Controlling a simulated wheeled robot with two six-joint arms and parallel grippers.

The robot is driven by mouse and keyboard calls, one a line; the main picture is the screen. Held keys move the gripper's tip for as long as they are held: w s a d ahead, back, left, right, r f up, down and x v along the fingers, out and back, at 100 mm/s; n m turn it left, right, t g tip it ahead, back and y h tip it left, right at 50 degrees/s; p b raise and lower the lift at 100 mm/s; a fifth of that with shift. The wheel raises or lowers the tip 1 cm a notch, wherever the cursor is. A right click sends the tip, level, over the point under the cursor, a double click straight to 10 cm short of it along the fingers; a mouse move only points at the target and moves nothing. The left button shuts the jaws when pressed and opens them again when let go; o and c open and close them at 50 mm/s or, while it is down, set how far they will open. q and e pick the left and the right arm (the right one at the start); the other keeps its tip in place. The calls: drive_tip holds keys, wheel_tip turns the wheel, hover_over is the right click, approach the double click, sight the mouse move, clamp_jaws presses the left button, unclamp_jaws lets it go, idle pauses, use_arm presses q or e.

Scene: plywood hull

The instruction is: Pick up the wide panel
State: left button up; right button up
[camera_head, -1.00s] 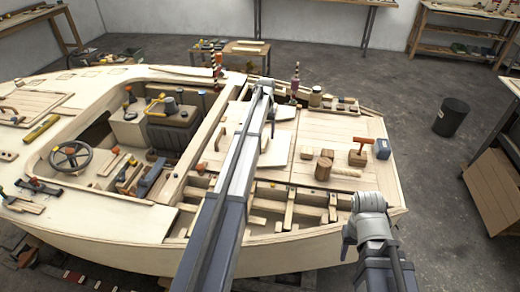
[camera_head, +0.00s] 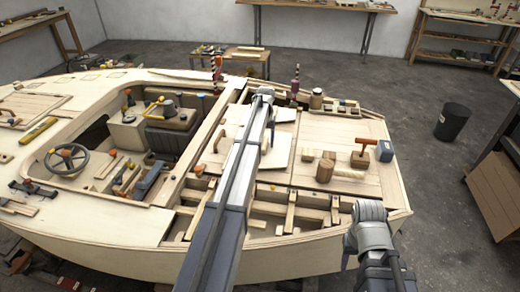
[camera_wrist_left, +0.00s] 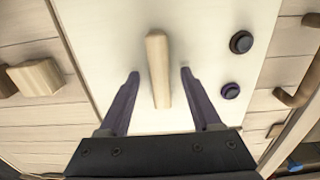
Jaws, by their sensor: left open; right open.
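The wide panel (camera_head: 279,151) is a pale, flat board lying on the planked deck of the boat. My left arm covers part of it in the head view. In the left wrist view the panel (camera_wrist_left: 205,45) fills the middle and carries a wooden bar handle (camera_wrist_left: 158,70) and two dark round knobs on the right. My left gripper (camera_wrist_left: 159,73) is open, with one dark finger on each side of the handle and a gap to both. In the head view my left gripper (camera_head: 270,136) hangs over the panel. My right arm is at the lower right; its fingers are hidden.
Wooden blocks (camera_head: 324,171) and an orange-handled tool (camera_head: 362,154) stand on the deck right of the panel. Open framing (camera_head: 310,210) lies in front. A wooden bracket (camera_wrist_left: 298,85) sits beside the panel.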

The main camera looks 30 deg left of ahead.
idle(0.3)
use_arm(q)
clamp_jaws()
idle(0.4)
idle(0.9)
